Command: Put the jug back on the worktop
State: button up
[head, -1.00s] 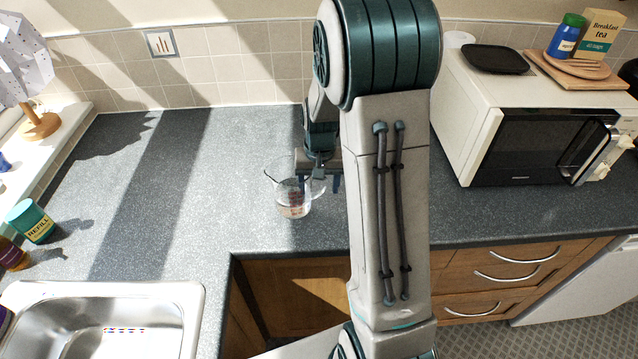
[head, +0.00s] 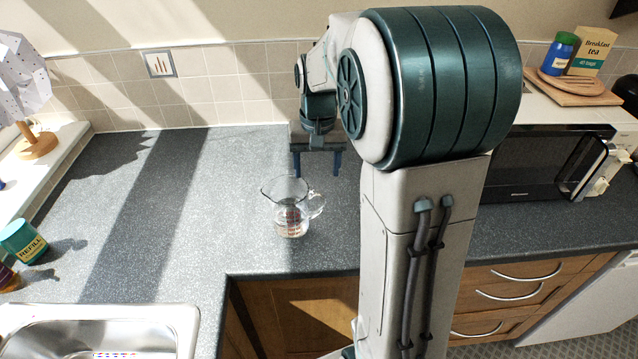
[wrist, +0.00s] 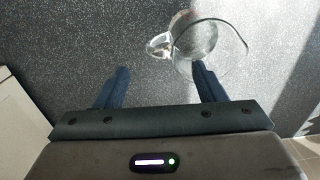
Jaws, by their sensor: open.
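The clear glass jug (head: 290,214) with red markings stands upright on the grey speckled worktop (head: 235,205), near its front edge. Its handle points right in the head view. My gripper (head: 317,176) is open and empty, above the worktop and behind the jug, apart from it. In the wrist view the jug (wrist: 203,42) is at the top, beyond the fingertips, with its handle toward the left. My gripper's two fingers (wrist: 158,80) are spread wide there with only worktop between them.
A sink (head: 100,325) is at the front left, near a green refill tub (head: 22,242). The worktop left of the jug is clear.

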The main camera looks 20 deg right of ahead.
jog(key=s+a+r+n+t, duration=0.1)
jog(key=s+a, duration=0.2)
jog(key=s, duration=0.6)
jog(key=s+a+r+n+t, duration=0.2)
jog(key=s+a, duration=0.1)
jog(key=s, duration=0.6)
jog(key=shift+s+r+t, duration=0.2)
jog(key=shift+s+t, duration=0.05)
jog(key=shift+t, duration=0.05)
jog(key=shift+a, duration=0.1)
jog(key=shift+c, duration=0.3)
